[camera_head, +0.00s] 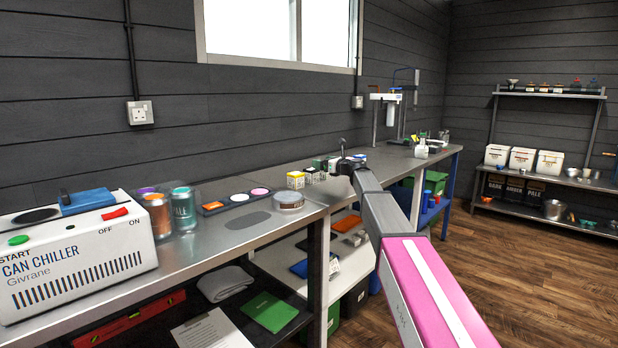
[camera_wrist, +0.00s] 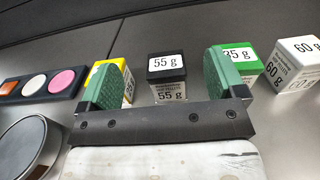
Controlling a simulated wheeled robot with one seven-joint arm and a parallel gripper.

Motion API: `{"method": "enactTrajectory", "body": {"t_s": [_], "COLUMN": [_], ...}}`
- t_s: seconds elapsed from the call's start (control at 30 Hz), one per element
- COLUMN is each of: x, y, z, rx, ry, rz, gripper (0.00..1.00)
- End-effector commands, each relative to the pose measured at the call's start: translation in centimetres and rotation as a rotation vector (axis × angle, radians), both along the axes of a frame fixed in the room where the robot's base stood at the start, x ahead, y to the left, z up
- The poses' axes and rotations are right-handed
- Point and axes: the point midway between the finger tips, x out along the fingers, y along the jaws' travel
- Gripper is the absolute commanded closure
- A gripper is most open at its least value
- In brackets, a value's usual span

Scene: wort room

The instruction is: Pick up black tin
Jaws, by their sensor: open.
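The black tin (camera_wrist: 168,66) is a small box with a black top and a white "55 g" label. In the wrist view it stands upright, centred in the gap between my fingers and beyond their tips, apart from them. In the head view it seems to be the small dark-topped box (camera_head: 312,175) on the steel bench, right of the yellow tin. My gripper (camera_wrist: 167,85) is open and empty, with green pads on its two fingers. In the head view my arm hides part of the bench around the gripper.
A yellow tin (camera_wrist: 124,72) stands behind the left finger and a green "35 g" tin (camera_wrist: 241,58) behind the right. A white "60 g" tin (camera_wrist: 296,62) is farther right. A round lidded container (camera_wrist: 30,148) and a tray of coloured discs (camera_wrist: 10,88) lie left. The wall closes off the back.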

Motion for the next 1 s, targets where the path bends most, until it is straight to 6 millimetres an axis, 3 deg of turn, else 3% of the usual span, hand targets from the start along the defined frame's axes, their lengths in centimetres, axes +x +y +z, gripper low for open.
{"method": "enactTrajectory", "body": {"t_s": [0.3,0.4,0.77,1.0], "x": [0.0,1.1,2.4,4.3], "y": [0.0,1.2,3.1,5.6], "z": [-6.0,-5.7,-5.7,-5.7], "rx": [0.0,-0.001,0.0,0.0], "ry": [0.001,-0.001,0.0,0.0], "rz": [0.0,0.001,0.001,0.0], "gripper": [0.11,0.11,0.11,0.11]}}
